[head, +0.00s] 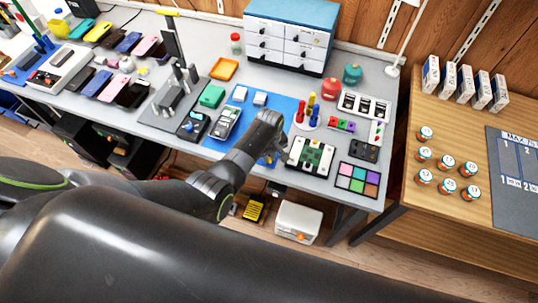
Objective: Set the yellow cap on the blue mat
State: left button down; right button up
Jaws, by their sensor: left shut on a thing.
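My left gripper (270,157) is low over the mat's front part, close to the bench's front edge. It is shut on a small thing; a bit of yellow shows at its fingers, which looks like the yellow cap. My wrist and arm hide most of the cap, so I cannot tell whether it touches the mat. My right gripper is not in view.
Red, blue and yellow-handled tools (310,111) stand in a holder just behind. A drawer cabinet (291,35) stands at the back. A wooden table (470,115) is at the right.

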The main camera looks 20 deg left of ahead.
pick_arm(q)
jog(key=c, duration=1.3)
grip_release()
jog(key=shift+o, duration=0.3)
jog(key=o, duration=0.3)
jog(key=shift+o, duration=0.2)
jog(key=shift+r+p, duration=0.65)
jog(key=shift+p, duration=0.15)
notch_tip(320, 180, up, 5)
jog(key=p, duration=0.5)
jog(key=shift+f, duration=0.1)
jog(key=shift+r+p, duration=0.7)
jog(key=shift+r, duration=0.4)
